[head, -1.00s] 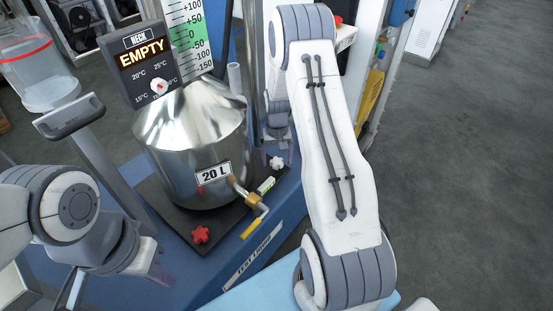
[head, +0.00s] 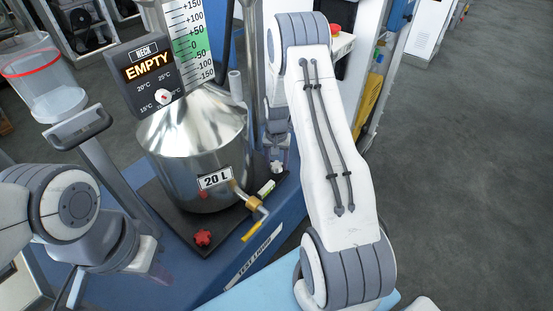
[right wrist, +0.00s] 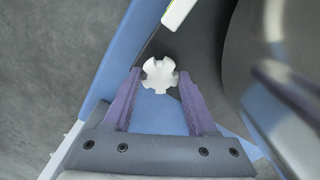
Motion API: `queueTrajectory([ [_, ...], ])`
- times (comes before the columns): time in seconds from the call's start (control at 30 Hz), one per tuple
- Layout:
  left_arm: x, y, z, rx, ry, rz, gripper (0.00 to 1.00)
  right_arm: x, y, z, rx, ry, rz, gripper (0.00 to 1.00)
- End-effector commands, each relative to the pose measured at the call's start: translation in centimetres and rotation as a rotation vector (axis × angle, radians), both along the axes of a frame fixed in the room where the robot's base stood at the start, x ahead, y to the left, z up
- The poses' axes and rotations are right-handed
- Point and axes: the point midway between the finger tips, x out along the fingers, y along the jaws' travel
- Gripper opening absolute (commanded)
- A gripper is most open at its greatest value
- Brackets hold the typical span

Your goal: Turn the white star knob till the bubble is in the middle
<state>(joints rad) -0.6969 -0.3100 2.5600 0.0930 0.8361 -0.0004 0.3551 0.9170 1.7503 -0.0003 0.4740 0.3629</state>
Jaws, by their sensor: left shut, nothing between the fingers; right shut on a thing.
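The white star knob (right wrist: 160,74) sits on the black base plate, between the purple fingertips of my right gripper (right wrist: 159,80) in the right wrist view. The gripper is shut on it. In the head view the knob (head: 277,167) shows just below my right gripper (head: 279,154), partly covered by it. The bubble level (head: 266,188) is a small yellow-green vial on the plate near the knob. Its bubble is too small to make out. In the right wrist view only one end of the level (right wrist: 177,13) shows. My left gripper (head: 158,274) is shut and empty, at the lower left.
A steel 20 L vessel (head: 195,150) stands on the plate (head: 160,207), with a brass tap (head: 253,203) and a red star knob (head: 203,238) in front. An EMPTY display (head: 144,66) and a scale (head: 190,35) rise behind. A clear container (head: 45,85) stands at left.

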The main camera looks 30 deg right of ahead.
Motion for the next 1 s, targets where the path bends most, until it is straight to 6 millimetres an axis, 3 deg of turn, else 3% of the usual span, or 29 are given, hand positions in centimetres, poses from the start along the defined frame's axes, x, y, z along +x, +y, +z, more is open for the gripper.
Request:
queueTrajectory([
  [0.1, 0.0, 0.0, 1.3, 0.0, 0.0, 0.0, 0.0, -0.1, 0.0, 0.3, 0.001, 0.003, -0.106, 0.02],
  [0.5, 0.0, 0.0, 3.3, 0.0, 0.0, 0.0, 0.0, -0.1, 0.0, 0.2, 0.001, 0.002, -0.433, 0.02],
  [1.0, 0.0, 0.0, 4.1, 0.0, 0.0, 0.0, 0.0, 0.0, 0.0, 0.1, 0.001, 0.001, -0.609, 0.02],
])
